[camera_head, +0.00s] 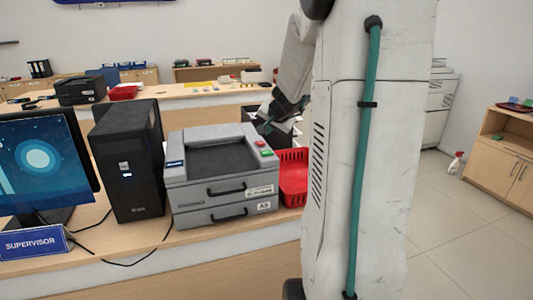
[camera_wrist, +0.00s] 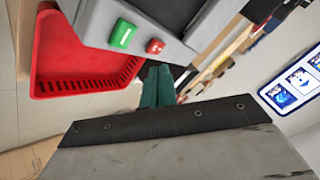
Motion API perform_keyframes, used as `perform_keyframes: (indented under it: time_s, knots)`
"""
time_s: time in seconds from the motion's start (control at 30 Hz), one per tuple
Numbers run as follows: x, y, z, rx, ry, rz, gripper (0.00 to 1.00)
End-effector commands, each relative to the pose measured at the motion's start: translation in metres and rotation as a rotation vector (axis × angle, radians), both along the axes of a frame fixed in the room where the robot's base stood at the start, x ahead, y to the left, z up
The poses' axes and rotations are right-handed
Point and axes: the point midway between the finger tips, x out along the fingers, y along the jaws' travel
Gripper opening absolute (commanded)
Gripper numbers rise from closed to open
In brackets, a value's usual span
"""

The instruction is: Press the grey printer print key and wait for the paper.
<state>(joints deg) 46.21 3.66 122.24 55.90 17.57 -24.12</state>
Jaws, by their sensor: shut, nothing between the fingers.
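The grey printer (camera_head: 187,172) stands on the counter, with a dark recessed top and two drawer handles on its front. A green key (camera_head: 266,152) and a red key (camera_head: 261,143) sit on its right top edge. In the wrist view the green key (camera_wrist: 122,35) bears a white mark, and the red key (camera_wrist: 155,46) is beside it. My gripper (camera_head: 265,117) is above and behind the printer's right end, partly hidden by my arm. Its teal fingers (camera_wrist: 158,84) are shut and empty, apart from both keys in the picture. No paper shows in the printer's top.
A red basket (camera_head: 293,172) stands right against the printer's right side; it also shows in the wrist view (camera_wrist: 60,60). A black computer tower (camera_head: 127,160) and a monitor (camera_head: 40,165) stand left of the printer. Cables lie along the counter's front. Another counter (camera_head: 190,98) runs behind.

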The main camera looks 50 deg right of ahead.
Motion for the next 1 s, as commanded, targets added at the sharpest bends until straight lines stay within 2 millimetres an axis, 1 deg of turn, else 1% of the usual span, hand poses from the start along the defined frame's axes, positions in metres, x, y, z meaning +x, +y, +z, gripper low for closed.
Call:
perform_keyframes:
  time_s: [0.03, 0.13, 0.3, 0.4, 0.6, 1.0]
  knots:
    - [0.0, 0.0, -0.009, 0.003, 0.001, 0.0, 0.0]
    - [-0.001, 0.0, -0.023, 0.003, 0.002, -0.003, 0.0]
    - [0.0, 0.0, -0.04, 0.003, 0.0, 0.0, 0.0]
    - [0.0, 0.0, -0.046, 0.003, 0.001, 0.001, 0.0]
    - [0.0, 0.0, -0.051, 0.001, 0.001, 0.0, 0.0]
    - [0.0, 0.0, -0.05, 0.001, 0.0, 0.001, 0.0]
